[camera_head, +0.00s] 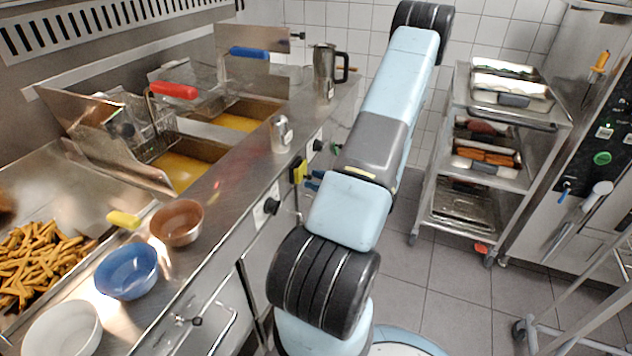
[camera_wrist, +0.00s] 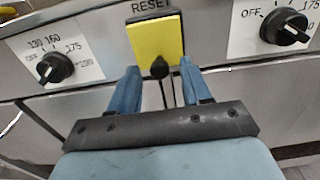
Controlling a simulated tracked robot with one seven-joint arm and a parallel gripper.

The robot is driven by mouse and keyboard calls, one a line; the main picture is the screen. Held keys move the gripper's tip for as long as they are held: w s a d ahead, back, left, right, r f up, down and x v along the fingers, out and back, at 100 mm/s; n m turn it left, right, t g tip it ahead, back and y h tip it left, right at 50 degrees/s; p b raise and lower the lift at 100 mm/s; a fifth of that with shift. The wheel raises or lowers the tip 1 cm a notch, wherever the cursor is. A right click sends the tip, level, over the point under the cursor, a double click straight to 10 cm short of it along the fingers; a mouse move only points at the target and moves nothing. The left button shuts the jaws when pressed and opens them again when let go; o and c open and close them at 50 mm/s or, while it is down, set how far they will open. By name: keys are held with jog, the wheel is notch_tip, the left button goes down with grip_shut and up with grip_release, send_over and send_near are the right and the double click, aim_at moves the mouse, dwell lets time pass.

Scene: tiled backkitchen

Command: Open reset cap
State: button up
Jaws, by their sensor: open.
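The reset cap (camera_wrist: 156,40) is a yellow square flap on the fryer's front panel, under the printed word RESET. It appears closed, lying flat on the panel, with a small black knob (camera_wrist: 160,68) at its lower edge. In the head view the yellow cap (camera_head: 298,171) shows small, just left of my arm. My gripper (camera_wrist: 160,75) is open, its two blue fingers on either side of the black knob in the wrist view. I cannot tell whether they touch it. In the head view the blue fingers (camera_head: 312,180) show just right of the cap, mostly hidden by my arm.
A temperature dial (camera_wrist: 55,67) sits left of the cap and another dial (camera_wrist: 286,27) right of it. Fryer baskets with a red handle (camera_head: 173,90) and a blue handle (camera_head: 249,53) stand above. A trolley (camera_head: 470,115) with trays stands right; the floor between is clear.

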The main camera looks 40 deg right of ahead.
grip_shut()
dwell(0.3)
